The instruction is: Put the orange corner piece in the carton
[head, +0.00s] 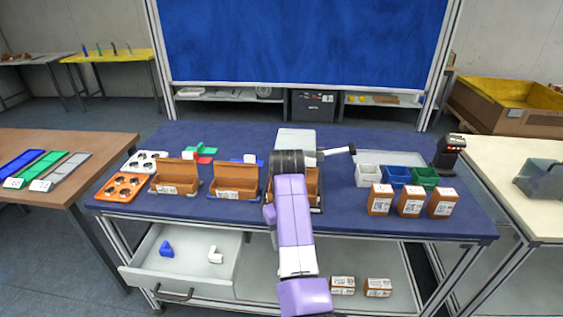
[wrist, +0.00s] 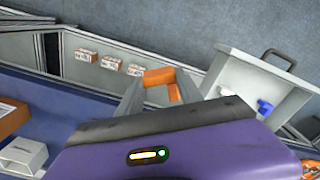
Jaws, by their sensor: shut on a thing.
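The orange corner piece (wrist: 158,76) shows in the wrist view as an L shape between the two fingers of my gripper (wrist: 162,90). My gripper is shut on it and holds it up near the table's front edge. In the head view my arm hides the piece and the fingertips. Open brown cartons stand on the blue table: one at left (head: 176,188), one in the middle (head: 236,194), and one partly hidden behind my arm (head: 313,187). The held piece is not inside any of them.
An open drawer (head: 232,262) holds a blue corner piece (head: 166,248) and a white one (head: 215,254). Orange (head: 121,187) and white (head: 146,163) trays stand at left. Small bins (head: 396,175) and closed brown boxes (head: 411,201) stand at right. More boxes (head: 342,285) lie on the lower shelf.

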